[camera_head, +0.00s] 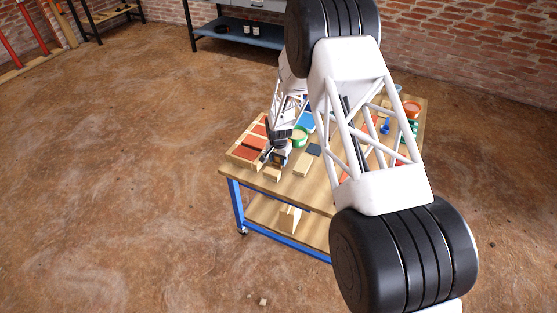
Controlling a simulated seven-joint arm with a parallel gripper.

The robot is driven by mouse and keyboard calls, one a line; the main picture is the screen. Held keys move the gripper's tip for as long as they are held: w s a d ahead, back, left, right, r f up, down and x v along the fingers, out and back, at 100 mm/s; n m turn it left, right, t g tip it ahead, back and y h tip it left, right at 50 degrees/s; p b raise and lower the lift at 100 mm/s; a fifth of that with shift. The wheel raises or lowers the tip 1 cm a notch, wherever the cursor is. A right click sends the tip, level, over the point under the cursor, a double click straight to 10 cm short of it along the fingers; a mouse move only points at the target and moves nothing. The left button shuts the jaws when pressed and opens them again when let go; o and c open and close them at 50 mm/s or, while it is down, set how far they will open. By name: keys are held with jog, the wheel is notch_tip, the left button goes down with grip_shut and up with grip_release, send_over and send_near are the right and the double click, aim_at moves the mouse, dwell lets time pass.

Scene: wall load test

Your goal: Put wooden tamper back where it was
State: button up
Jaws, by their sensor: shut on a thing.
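My gripper (270,160) is over the left part of the wooden workbench (232,174), beside a wooden tray (240,153) with red-orange contents. It is shut on a small pale wooden piece (272,173), which looks like the wooden tamper. The piece is just below the fingers; its shape is partly hidden by them. I cannot tell whether it touches the bench top.
A pale wooden block (306,164), a dark grey piece (314,150) and a green round container (299,136) are right of my gripper. An orange bowl (411,108) and green items (410,128) are at the far right. My arm hides much of the bench.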

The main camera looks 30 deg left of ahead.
jog(key=shift+f, duration=0.1)
jog(key=o, duration=0.9)
jog(key=shift+o, duration=0.2)
jog(key=shift+r, duration=6.15)
